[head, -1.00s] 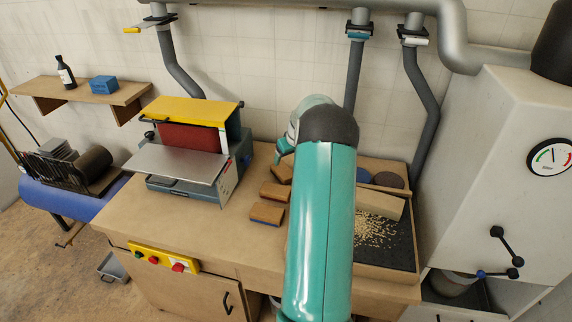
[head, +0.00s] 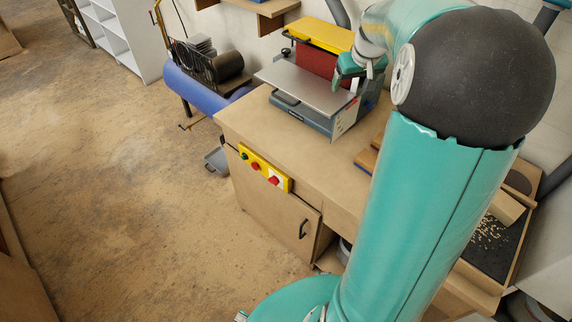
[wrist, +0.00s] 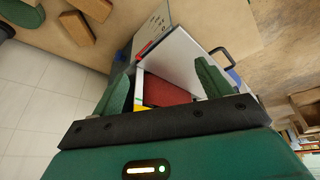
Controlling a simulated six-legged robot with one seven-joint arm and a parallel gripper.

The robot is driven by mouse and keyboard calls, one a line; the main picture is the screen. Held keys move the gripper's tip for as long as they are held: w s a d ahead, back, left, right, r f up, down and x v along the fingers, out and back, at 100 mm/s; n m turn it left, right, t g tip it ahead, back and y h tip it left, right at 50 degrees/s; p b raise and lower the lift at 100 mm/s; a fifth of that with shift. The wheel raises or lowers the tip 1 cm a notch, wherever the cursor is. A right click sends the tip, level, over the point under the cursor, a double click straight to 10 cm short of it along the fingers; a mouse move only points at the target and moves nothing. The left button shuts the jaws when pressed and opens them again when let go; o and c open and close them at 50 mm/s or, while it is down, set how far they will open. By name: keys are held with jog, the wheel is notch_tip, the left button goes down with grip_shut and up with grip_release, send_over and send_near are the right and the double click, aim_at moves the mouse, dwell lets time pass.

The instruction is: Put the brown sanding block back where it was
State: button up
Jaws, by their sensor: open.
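Brown sanding blocks lie on the workbench (head: 290,145). In the head view one block (head: 367,159) with a blue underside peeks out left of my arm, which hides most of the others. In the wrist view two blocks, a nearer one (wrist: 77,27) and one at the edge (wrist: 94,8), lie at the upper left. I cannot tell which block is the one meant. My gripper (wrist: 166,86) is open with nothing between its fingers. In the head view my gripper (head: 352,75) is in front of the belt sander, away from the blocks.
The belt sander (head: 312,90), with yellow top and grey table, stands at the bench's back left; its red belt (wrist: 166,92) shows beyond my fingers. A dark tray with wood chips (head: 488,245) is at the right. The bench's front left is clear.

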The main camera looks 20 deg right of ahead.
jog(key=s+a+r+n, duration=0.1)
jog(key=s+a+r, duration=0.1)
jog(key=s+a, duration=0.45)
jog(key=s+a+r+t, duration=0.1)
jog(key=s+a+r, duration=0.15)
jog(key=a, duration=0.65)
jog(key=s+a+r+n, duration=0.1)
jog(key=s+a+r, duration=0.1)
jog(key=s+a, duration=0.45)
jog(key=s+a+f+y, duration=0.1)
jog(key=s+a+f, duration=0.1)
jog(key=s+a, duration=0.4)
jog(key=shift+a+f+y, duration=0.3)
jog(key=shift+a+f, duration=0.05)
jog(key=shift+a, duration=0.4)
jog(key=shift+s, duration=0.1)
